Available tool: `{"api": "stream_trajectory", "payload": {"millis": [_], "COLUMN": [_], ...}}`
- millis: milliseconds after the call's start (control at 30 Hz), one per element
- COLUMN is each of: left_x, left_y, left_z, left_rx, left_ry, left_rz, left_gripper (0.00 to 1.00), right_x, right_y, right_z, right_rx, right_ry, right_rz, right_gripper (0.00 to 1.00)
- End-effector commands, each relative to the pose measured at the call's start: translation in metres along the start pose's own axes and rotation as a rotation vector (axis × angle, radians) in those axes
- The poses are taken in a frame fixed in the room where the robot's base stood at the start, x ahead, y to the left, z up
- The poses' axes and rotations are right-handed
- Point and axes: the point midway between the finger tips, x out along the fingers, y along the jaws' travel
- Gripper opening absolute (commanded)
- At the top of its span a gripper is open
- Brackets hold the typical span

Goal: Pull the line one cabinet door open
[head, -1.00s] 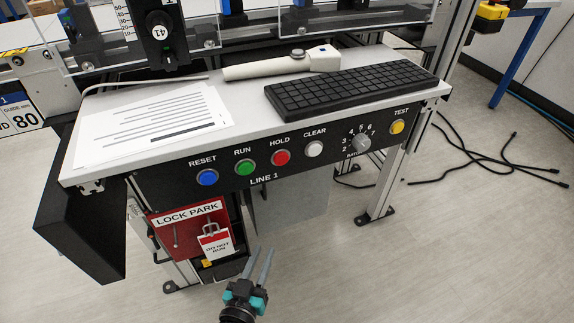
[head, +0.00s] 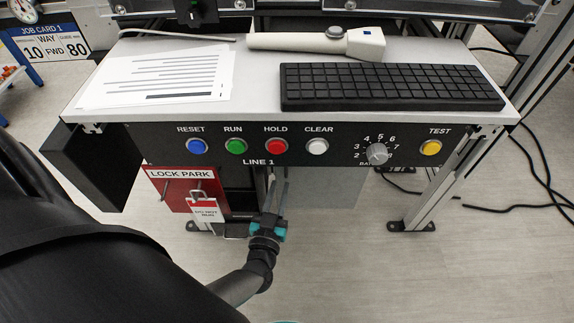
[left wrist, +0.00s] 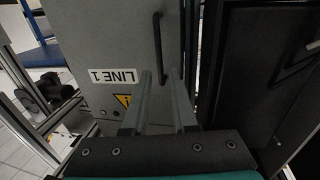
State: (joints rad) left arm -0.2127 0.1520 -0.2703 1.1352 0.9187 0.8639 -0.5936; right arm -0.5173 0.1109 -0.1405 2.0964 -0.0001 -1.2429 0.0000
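The line one cabinet is under the console; its grey door (head: 325,188) is partly hidden by the console front in the head view. In the left wrist view the grey door (left wrist: 105,40) carries an upside-down LINE 1 label and a black bar handle (left wrist: 157,40) near its right edge. The door looks shut. My left gripper (head: 277,180) is in front of the cabinet, at the door's left edge in the head view. In the left wrist view its fingers (left wrist: 160,75) are apart, with the handle's near end between their tips in the picture. Contact is not clear. My right gripper is not in view.
The console front (head: 330,148) with buttons and a knob overhangs the cabinet. A red LOCK PARK panel (head: 168,187) with a hanging tag (head: 205,211) is left of the gripper. A metal leg (head: 432,190) stands right. Floor in front is clear.

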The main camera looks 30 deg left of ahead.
Motion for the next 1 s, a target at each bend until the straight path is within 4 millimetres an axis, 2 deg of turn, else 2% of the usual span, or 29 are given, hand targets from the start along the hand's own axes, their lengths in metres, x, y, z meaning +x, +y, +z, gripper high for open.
{"api": "stream_trajectory", "payload": {"millis": [33, 200, 500, 700, 1000], "left_x": [0.011, 0.039, 0.077, 0.088, 0.090], "left_y": [0.000, 0.000, 0.000, 0.000, 0.000], "left_z": [0.002, 0.001, 0.002, 0.001, 0.000], "left_rx": [0.001, 0.001, 0.000, 0.001, 0.001], "left_ry": [0.003, 0.003, 0.000, -0.001, -0.002], "left_rz": [0.000, 0.001, 0.001, 0.001, 0.001], "left_gripper": [0.26, 0.26, 0.26, 0.26, 0.26], "right_x": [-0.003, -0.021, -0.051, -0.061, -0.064], "right_y": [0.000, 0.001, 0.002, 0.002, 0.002], "right_z": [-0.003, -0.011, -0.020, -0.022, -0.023], "right_rx": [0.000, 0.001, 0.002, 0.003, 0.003], "right_ry": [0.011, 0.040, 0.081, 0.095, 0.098], "right_rz": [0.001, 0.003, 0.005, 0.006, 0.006], "right_gripper": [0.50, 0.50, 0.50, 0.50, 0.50]}}
